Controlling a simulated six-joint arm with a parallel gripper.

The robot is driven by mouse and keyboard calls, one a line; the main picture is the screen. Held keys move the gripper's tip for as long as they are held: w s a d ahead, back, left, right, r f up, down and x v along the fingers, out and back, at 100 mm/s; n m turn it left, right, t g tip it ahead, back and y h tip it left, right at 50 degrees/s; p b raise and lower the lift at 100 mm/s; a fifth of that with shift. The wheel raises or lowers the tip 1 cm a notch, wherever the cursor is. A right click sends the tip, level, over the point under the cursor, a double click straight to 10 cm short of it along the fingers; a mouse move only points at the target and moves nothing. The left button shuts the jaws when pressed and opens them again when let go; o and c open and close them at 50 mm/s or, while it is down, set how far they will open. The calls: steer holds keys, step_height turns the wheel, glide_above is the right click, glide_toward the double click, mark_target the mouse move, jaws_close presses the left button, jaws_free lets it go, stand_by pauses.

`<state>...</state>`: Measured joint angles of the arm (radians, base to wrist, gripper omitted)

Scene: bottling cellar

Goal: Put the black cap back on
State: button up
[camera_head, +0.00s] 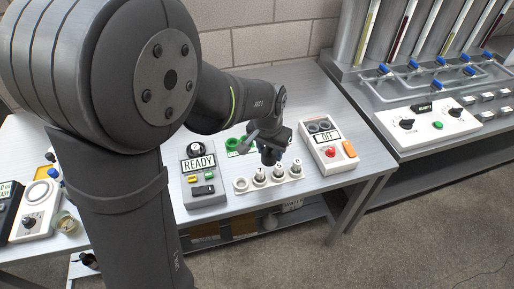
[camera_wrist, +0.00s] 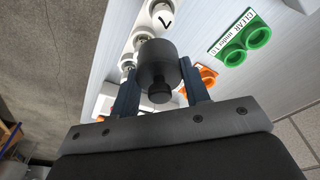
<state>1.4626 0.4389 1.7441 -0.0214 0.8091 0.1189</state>
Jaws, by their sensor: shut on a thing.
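My gripper (camera_head: 271,152) is above the white strip (camera_head: 240,187) with several round silver-and-white fittings, at the middle of the bench. In the wrist view my gripper (camera_wrist: 158,82) has its two blue-grey fingers on either side of the black cap (camera_wrist: 157,62), a dark cylinder with a smaller knob facing the camera. The black cap also shows below the fingers in the head view (camera_head: 270,160). The cap hides part of the row, and a white fitting marked 7 (camera_wrist: 162,17) shows just beyond it. I cannot tell whether the cap touches a fitting.
A green two-ring holder (camera_wrist: 236,53) and an orange one (camera_wrist: 208,76) lie beside the row.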

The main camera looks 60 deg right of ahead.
steer(key=shift+s+a+r, duration=0.15)
steer(key=shift+s+r, duration=0.15)
steer(key=shift+s, duration=0.25)
steer(key=shift+s+a+r, duration=0.1)
steer(key=shift+s+r, duration=0.2)
steer(key=shift+s, duration=0.2)
steer(key=shift+r, duration=0.2)
steer(key=w+a+n, duration=0.1)
steer(key=w+n, duration=0.1)
steer(key=w, duration=0.6)
steer(key=w+a+r+n, duration=0.1)
steer(key=w+a+n, duration=0.1)
steer(key=w, duration=0.7)
steer(key=w+a+n+t, duration=0.1)
steer(key=w+n, duration=0.1)
steer(key=w, duration=0.7)
steer(key=shift+w+a+r, duration=0.15)
steer(key=shift+w+r, duration=0.05)
steer(key=shift+r, duration=0.05)
steer(key=shift+f, duration=1.45)
steer(key=shift+f, duration=2.15)
steer(key=o, duration=1.5)
steer(key=shift+r, duration=0.1)
